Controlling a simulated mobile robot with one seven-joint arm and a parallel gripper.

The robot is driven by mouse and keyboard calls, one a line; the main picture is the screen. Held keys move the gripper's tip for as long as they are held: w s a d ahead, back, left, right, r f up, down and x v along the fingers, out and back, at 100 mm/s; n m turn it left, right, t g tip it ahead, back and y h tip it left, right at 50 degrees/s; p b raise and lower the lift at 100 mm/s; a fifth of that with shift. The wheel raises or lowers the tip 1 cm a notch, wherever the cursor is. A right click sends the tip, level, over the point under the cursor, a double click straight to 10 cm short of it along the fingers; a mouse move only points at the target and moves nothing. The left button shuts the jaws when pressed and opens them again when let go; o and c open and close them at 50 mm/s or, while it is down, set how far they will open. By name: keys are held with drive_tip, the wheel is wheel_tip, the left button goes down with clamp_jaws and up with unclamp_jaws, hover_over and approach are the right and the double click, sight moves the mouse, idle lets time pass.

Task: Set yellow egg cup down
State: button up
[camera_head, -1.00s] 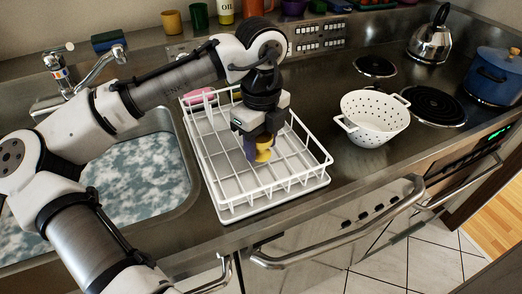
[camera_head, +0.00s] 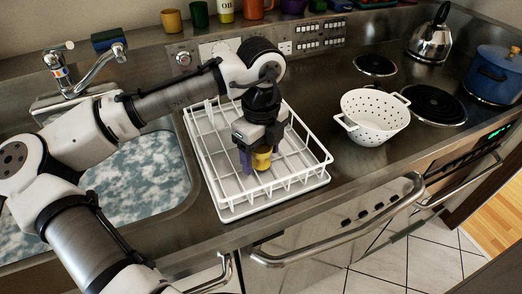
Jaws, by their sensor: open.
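The yellow egg cup (camera_head: 262,161) is inside the white dish rack, low among its wires. My gripper (camera_head: 254,158) is directly over the rack, pointing down, with its purple fingertips at the egg cup. The jaws are open. Part of the cup is hidden by the fingers, and I cannot tell whether they touch it. The white wire dish rack (camera_head: 238,212) stands on the steel counter beside the sink.
The sink (camera_head: 137,185) with foamy water is left of the rack. A white colander (camera_head: 374,117) stands to the right, near the coil burners (camera_head: 433,104). A kettle (camera_head: 430,42) and a blue pot (camera_head: 494,77) are farther right. Cups line the back ledge.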

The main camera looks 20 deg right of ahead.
wheel_tip(320, 180, up, 12)
drive_tip(key=shift+r+b, duration=0.2)
drive_tip(key=shift+b, duration=0.25)
